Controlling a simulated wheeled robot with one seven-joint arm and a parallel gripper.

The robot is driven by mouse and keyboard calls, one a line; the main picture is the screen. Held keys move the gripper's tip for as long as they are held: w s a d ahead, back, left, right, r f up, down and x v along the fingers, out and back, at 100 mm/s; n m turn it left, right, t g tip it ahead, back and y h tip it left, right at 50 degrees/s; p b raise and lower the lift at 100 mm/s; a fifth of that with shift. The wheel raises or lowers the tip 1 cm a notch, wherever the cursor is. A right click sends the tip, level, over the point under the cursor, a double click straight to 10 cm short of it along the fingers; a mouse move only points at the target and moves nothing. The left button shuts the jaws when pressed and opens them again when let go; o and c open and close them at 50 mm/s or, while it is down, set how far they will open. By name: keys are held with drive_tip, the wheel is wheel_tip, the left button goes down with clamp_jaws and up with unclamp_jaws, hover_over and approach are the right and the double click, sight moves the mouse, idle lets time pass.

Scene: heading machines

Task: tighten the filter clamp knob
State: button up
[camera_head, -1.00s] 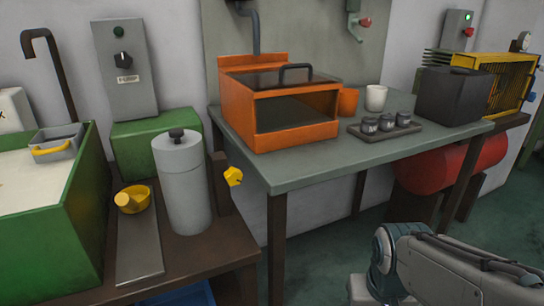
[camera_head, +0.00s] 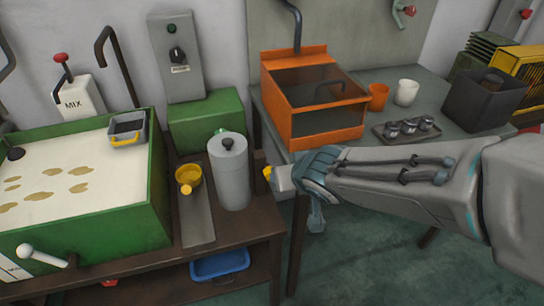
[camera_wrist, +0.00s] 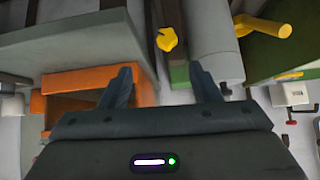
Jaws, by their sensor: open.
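The yellow clamp knob (camera_head: 267,172) sticks out to the right of the grey filter canister (camera_head: 230,178), near the bench's right end. In the head view the fingers are hard to make out.
A green tank (camera_head: 150,215) fills the left. The grey table (camera_head: 262,103) with an orange box (camera_head: 310,132) is close on the right. A blue tray (camera_head: 220,264) lies on the lower shelf.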

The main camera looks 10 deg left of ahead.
sight(269, 171)
drive_tip(key=a+b+x, duration=0.1)
drive_tip(key=b+x, duration=0.3)
drive_tip(key=x, duration=0.9)
drive_tip(key=shift+a+r, duration=0.15)
drive_tip(key=shift+a, duration=0.2)
drive_tip(key=shift+w, duration=0.15)
drive_tip(key=shift+b, duration=0.35)
drive_tip(key=c, duration=1)
